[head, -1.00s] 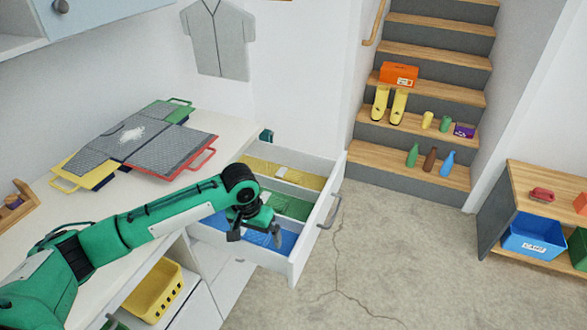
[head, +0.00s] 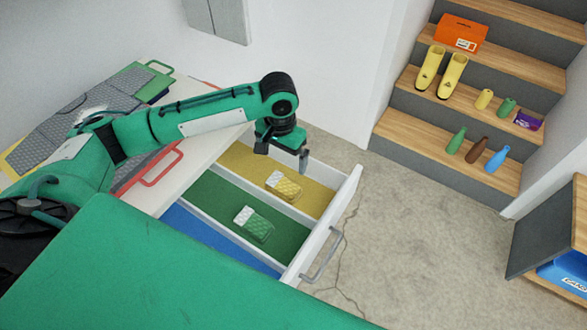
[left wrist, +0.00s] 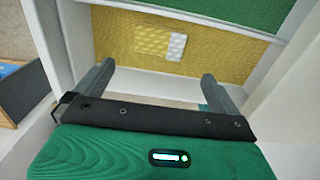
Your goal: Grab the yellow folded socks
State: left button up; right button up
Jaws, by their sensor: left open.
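The yellow folded socks (head: 284,186), with a white end, lie in the yellow compartment of the open drawer (head: 343,205). They also show in the left wrist view (left wrist: 161,44), ahead of the fingers on the yellow floor. My left gripper (head: 284,157) is open and empty, above the far end of the yellow compartment, apart from the socks. Its two spread fingers also show in the left wrist view (left wrist: 158,88). Green folded socks (head: 254,224) with a white end lie in the green compartment. My right gripper is not in view.
White dividers separate the yellow, green and blue compartments. The drawer front with its grey handle (head: 323,256) stands out over the floor. A folding board (head: 60,130) lies on the counter at left.

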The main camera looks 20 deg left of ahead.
pick_arm(q)
send_over(283, 184)
notch_tip(283, 184, down, 8)
jog(key=shift+d+r, duration=0.1)
jog(key=shift+r, duration=0.05)
jog(key=shift+f, duration=0.5)
notch_tip(283, 184, down, 5)
jog(key=shift+r+p, duration=0.1)
jog(key=shift+p, duration=0.55)
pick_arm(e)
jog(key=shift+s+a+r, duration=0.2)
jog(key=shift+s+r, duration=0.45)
pick_arm(q)
jog(key=c, duration=0.6)
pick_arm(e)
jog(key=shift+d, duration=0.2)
